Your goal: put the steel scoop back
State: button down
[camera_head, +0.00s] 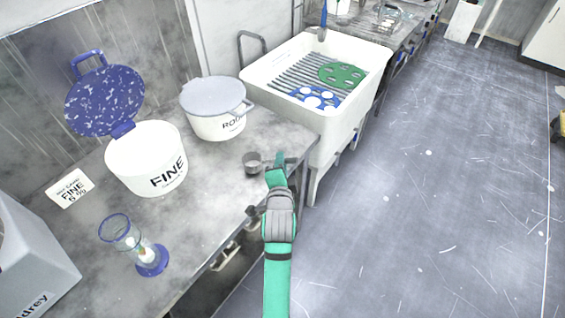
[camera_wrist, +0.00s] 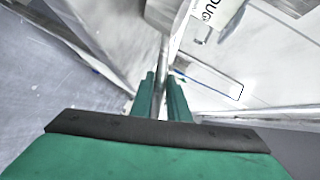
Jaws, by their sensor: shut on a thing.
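The steel scoop (camera_head: 252,163) is a small grey cup beside my gripper (camera_head: 279,162), near the front edge of the bench by the sink. In the wrist view, my gripper (camera_wrist: 161,92) has its two green fingers shut on the scoop's thin handle (camera_wrist: 163,58). The scoop's cup (camera_wrist: 166,12) is beyond the fingertips at the top of that view. Whether the scoop touches the bench cannot be told.
The lidded ROUGH tub (camera_head: 215,112) stands behind the scoop. The FINE tub (camera_head: 146,160) has its speckled blue lid (camera_head: 104,98) raised. A sand timer (camera_head: 136,245) and label card (camera_head: 70,188) are at left. The white sink (camera_head: 335,110) holds green and blue discs.

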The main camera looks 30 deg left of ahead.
jog(key=shift+s+d+f, duration=0.1)
jog(key=shift+s+f, duration=0.05)
jog(key=shift+f, duration=0.05)
jog(key=shift+f, duration=0.1)
jog(key=c, duration=1.7)
grip_release()
